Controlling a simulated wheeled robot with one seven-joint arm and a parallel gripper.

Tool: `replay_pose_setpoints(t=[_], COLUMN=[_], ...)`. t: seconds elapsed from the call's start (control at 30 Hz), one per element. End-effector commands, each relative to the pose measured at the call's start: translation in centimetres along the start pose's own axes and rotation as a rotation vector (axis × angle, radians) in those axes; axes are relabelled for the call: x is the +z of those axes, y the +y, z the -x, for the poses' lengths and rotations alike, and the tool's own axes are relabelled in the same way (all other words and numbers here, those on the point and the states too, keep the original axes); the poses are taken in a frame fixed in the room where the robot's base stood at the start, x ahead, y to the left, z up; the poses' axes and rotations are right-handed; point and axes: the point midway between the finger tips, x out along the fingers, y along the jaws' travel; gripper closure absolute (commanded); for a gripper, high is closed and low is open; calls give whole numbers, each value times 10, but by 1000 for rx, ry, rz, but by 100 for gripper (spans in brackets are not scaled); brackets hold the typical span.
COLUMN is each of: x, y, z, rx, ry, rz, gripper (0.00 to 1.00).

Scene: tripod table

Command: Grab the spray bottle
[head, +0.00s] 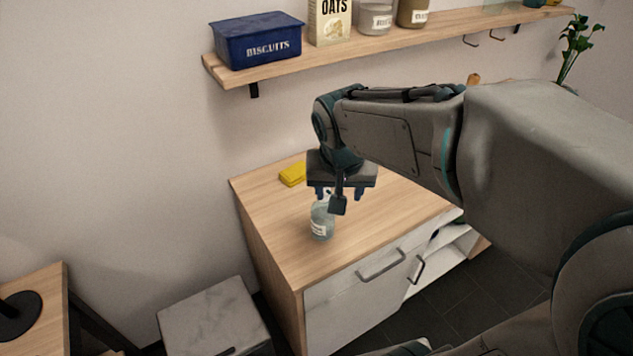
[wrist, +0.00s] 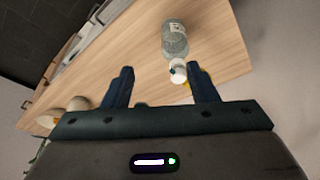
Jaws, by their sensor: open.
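The spray bottle (head: 321,222) is a clear, greyish bottle with a pale label, standing on the wooden counter top (head: 270,215). In the head view its upper part is partly hidden by my gripper. In the wrist view the bottle (wrist: 175,40) lies beyond the fingertips, with its white top (wrist: 178,70) toward my gripper. My gripper (head: 339,194) is above the bottle and slightly to its right in the head view. It is open, and the wrist view shows its two dark fingers apart (wrist: 161,78) with nothing held between them.
A yellow sponge-like block (head: 293,174) lies behind the bottle. Above is a wall shelf (head: 360,50) with a blue biscuit tin (head: 257,40), an oats box (head: 329,22) and jars. A marble-topped bin (head: 213,318) stands left of the counter. The counter's front left is clear.

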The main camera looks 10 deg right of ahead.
Motion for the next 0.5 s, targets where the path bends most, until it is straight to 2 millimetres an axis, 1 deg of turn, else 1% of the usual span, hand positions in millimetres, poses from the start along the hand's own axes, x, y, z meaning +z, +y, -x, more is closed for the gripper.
replay_pose_setpoints(t=[0.03,0.1,0.2,0.3,0.37,0.5], x=[-18,-36,-54,-64,-66,-67], y=[-8,-15,-23,-27,-28,-26], z=[4,3,2,-2,-8,-33], rx=[12,28,41,48,51,53], ry=[10,31,54,68,69,68], rz=[-28,-76,-126,-152,-159,-161], gripper=[47,47,47,47,47,47])
